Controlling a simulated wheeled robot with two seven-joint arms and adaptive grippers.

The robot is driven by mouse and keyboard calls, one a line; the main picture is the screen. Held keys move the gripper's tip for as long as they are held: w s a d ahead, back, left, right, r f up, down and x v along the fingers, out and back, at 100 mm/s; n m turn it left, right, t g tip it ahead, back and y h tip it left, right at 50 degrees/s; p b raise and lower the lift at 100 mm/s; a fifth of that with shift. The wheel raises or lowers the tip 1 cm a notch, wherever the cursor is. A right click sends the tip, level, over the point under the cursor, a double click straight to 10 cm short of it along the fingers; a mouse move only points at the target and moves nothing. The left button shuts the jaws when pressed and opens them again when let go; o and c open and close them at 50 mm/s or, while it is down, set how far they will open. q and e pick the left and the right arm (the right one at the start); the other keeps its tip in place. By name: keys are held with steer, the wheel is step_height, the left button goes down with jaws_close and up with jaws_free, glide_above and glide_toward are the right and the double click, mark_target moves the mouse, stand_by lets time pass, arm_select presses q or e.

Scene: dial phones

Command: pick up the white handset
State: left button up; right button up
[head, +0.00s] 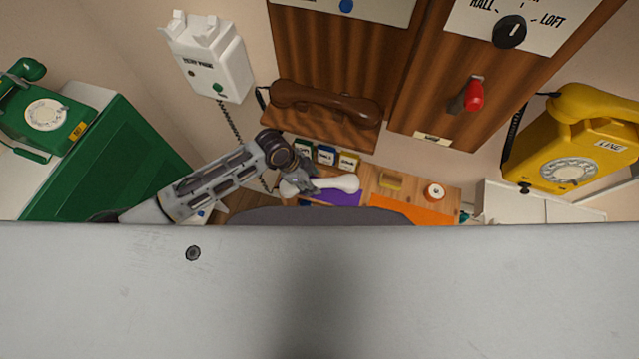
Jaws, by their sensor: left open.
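The white handset (345,184) lies roughly level over the purple mat (346,198) on the wooden table, in the middle of the head view. Its right end shows clearly; its left part is partly covered by my left gripper. My left gripper (311,186) is open, with its fingers at the handset's left half. I cannot tell whether they touch it or straddle it. The white wall phone base (207,62) hangs at upper left with an empty cradle, and a dark coiled cord runs down from it. My right gripper is not in view.
A brown handset (325,101) rests on a wooden wall unit above the table. Small labelled boxes (326,154) stand behind the handset. An orange mat (408,211) and a round white item (433,191) are to the right. Green (45,112) and yellow (575,145) dial phones flank the scene.

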arm_select(q)
steer(key=shift+d, duration=0.75)
steer(key=shift+d+f, duration=0.1)
steer(key=shift+f, duration=0.5)
jaws_close()
